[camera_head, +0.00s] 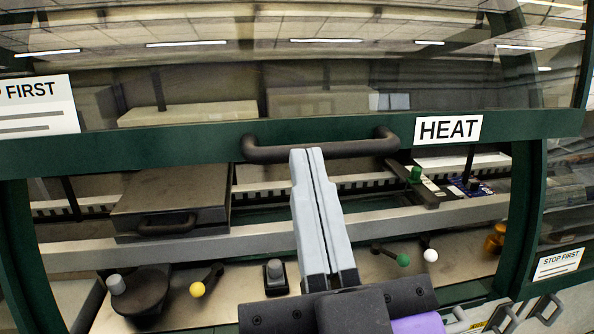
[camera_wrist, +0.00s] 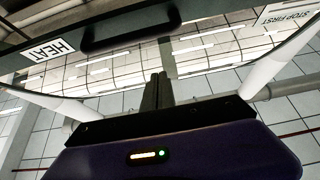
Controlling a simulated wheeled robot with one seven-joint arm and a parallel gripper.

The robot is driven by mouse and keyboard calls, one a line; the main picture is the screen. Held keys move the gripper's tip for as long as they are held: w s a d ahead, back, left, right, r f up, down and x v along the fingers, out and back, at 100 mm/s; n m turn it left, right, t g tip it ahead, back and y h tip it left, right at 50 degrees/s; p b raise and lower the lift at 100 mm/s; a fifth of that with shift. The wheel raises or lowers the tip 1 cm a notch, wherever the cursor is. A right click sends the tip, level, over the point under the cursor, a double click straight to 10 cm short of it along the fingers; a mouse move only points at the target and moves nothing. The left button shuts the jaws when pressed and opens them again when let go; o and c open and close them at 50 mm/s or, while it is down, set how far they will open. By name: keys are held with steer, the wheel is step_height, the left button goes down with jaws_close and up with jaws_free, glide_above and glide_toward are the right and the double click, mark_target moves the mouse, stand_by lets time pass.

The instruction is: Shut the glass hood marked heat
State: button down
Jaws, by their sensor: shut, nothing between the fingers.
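The glass hood marked HEAT has a dark green lower frame (camera_head: 200,143) with a white HEAT label (camera_head: 448,130) and a dark bar handle (camera_head: 270,154). The hood is raised part way, with a wide gap below its frame. The frame's underside, label (camera_wrist: 48,50) and handle (camera_wrist: 128,31) also show in the wrist view. My gripper (camera_head: 307,152) is shut and empty. In the head view its fingertips overlap the middle of the handle; I cannot tell whether they touch it. In the wrist view the fingers (camera_wrist: 161,78) appear below the handle.
Inside the opening are a grey box with a handle (camera_head: 170,200), a conveyor rail (camera_head: 265,226) and a small circuit board (camera_head: 470,188). Knobs and levers stand along the front ledge (camera_head: 235,312). A STOP FIRST label (camera_head: 558,263) is on the neighbouring section at right.

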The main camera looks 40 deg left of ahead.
steer(key=b+x, duration=0.3)
steer(key=x, duration=0.4)
steer(key=f, duration=0.4)
steer(key=shift+w+a, duration=0.2)
steer(key=shift+f, duration=0.15)
